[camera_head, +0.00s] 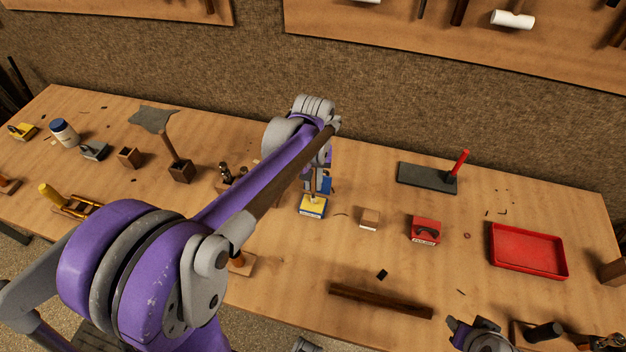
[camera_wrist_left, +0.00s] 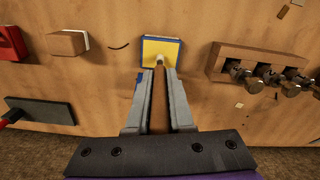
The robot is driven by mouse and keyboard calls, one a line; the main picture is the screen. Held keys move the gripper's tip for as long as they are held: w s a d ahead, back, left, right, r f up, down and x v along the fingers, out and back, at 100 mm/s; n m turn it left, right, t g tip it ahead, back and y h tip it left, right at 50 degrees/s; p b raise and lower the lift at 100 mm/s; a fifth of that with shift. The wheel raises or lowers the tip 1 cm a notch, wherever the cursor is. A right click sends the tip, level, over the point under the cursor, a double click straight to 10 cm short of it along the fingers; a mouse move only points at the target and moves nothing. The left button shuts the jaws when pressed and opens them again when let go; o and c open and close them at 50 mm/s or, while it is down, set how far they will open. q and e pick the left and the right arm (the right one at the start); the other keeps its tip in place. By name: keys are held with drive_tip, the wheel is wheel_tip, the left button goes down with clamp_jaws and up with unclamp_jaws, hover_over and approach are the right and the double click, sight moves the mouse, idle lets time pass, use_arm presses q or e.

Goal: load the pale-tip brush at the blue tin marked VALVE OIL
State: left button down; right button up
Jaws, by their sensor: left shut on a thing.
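The blue tin (camera_head: 312,210) with a yellow top stands mid-bench in the head view; its label is too small to read. It also shows at the top of the left wrist view (camera_wrist_left: 148,42). My left gripper (camera_head: 318,186) is above the tin, partly hidden by my arm. It is shut on the brush, whose brown handle (camera_wrist_left: 160,95) lies between the fingers. The pale tip (camera_wrist_left: 159,61) points down at the yellow top; whether it touches I cannot tell. My right gripper (camera_head: 478,337) seems to show in part at the bottom edge; its jaws are unclear.
Right of the tin are a wooden block (camera_head: 370,218), a red box (camera_head: 425,229) and a red tray (camera_head: 528,251). A dark slab (camera_head: 420,175) with a red-handled piece lies behind. A wooden rack (camera_wrist_left: 228,57) with metal parts stands close beside the tin. A dark bar (camera_head: 380,300) lies in front.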

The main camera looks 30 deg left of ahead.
sight(313, 191)
use_arm(q)
drive_tip(key=shift+f+b, duration=0.4)
drive_tip(key=shift+f, duration=0.15)
use_arm(e)
drive_tip(key=shift+s+f, duration=0.15)
drive_tip(key=shift+f, duration=0.3)
idle(1.2)
use_arm(q)
drive_tip(key=shift+r, duration=0.1)
use_arm(e)
drive_tip(key=shift+r, duration=0.1)
use_arm(q)
wheel_tip(313, 191, up, 7)
drive_tip(key=p, duration=0.4)
use_arm(e)
drive_tip(key=r, duration=0.1)
drive_tip(key=w+r, duration=0.1)
drive_tip(key=r, duration=0.3)
drive_tip(key=shift+w, duration=0.4)
